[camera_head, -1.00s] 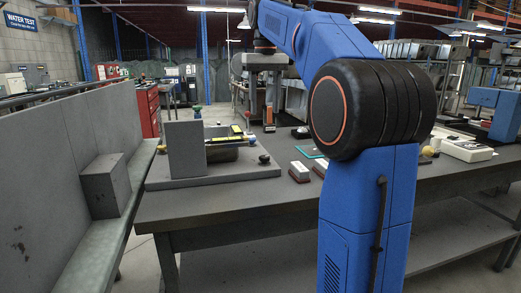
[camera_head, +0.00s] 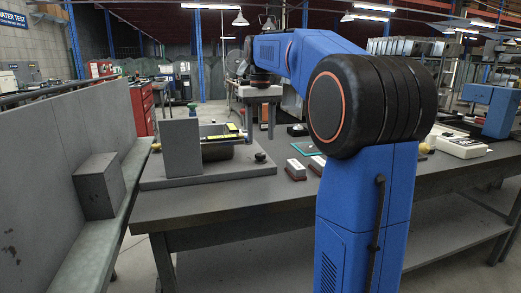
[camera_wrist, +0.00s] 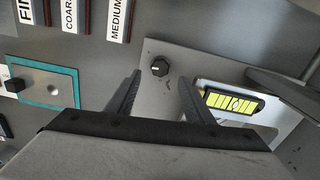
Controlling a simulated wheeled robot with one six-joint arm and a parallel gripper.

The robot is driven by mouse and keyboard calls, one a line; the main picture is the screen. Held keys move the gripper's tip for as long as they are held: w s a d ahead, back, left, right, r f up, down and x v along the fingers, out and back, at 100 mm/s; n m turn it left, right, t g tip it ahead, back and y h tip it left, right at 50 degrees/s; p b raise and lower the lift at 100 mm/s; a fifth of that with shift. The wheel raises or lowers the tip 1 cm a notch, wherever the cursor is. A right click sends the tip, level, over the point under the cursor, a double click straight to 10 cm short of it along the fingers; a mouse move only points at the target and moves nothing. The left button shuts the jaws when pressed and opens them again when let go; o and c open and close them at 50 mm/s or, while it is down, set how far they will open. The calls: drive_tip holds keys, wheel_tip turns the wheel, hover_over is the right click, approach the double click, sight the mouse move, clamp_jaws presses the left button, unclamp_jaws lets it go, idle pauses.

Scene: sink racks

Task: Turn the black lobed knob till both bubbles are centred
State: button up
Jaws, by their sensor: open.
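The black lobed knob (camera_wrist: 160,67) shows in the wrist view on a grey plate, just beyond and between my fingertips. In the head view the knob (camera_head: 260,157) is at the plate's right end, below my gripper (camera_head: 260,128). My gripper (camera_wrist: 160,88) is open and empty, its fingers apart from the knob. A yellow-green level vial (camera_wrist: 235,103) lies right of the fingers in the wrist view; a small round bubble seems near its middle. In the head view two yellow vials (camera_head: 222,137) are too small to read. The second bubble cannot be made out.
A grey upright block (camera_head: 181,147) stands left of the vials. White-topped blocks (camera_head: 296,167) and a teal-edged plate (camera_wrist: 45,83) lie beside the fixture. A green knob (camera_head: 192,108) shows behind the block. The bench front (camera_head: 230,200) is clear.

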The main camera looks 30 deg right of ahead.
sight(261, 154)
drive_tip(key=shift+f, duration=3)
drive_tip(key=c, duration=1.1)
